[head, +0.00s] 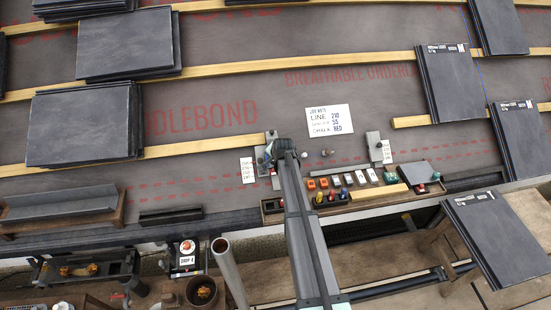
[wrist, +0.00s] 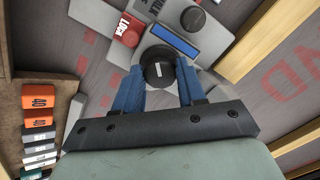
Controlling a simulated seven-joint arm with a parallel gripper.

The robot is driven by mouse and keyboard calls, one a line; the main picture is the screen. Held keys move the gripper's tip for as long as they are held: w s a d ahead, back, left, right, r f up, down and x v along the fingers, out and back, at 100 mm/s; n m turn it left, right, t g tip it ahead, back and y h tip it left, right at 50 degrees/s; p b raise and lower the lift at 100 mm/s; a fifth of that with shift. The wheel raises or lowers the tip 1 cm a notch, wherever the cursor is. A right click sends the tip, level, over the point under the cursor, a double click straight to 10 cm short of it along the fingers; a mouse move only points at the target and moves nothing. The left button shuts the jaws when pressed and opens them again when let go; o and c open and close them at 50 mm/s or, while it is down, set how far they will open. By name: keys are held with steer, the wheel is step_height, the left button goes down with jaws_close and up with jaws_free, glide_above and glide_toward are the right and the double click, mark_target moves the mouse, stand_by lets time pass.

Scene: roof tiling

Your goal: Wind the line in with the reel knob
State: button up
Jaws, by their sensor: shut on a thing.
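In the wrist view, my gripper (wrist: 159,72) has its blue fingers on both sides of a round black knob (wrist: 157,67) with a white mark on top, and is shut on it. The knob sits on a grey device, which looks like the line reel. Beside it are a blue strip (wrist: 174,40), a second black knob (wrist: 193,18) and a red part lettered LOCK (wrist: 127,29). In the head view, my gripper (head: 273,152) is down at the roof near the lower batten. It hides most of the device there, and the line itself cannot be made out.
A job card (head: 330,120) reads line 210 and chalk red. A tray of coloured blocks (head: 345,182) lies right of my gripper; it also shows at left in the wrist view (wrist: 38,125). Slate stacks (head: 84,124) rest on the wooden battens (head: 205,146).

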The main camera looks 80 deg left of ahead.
stand_by(0.3)
steer(key=o, duration=1)
steer(key=shift+o, duration=0.2)
steer(key=v, duration=1.3)
steer(key=shift+d+r, duration=0.2)
steer(key=shift+r, duration=0.15)
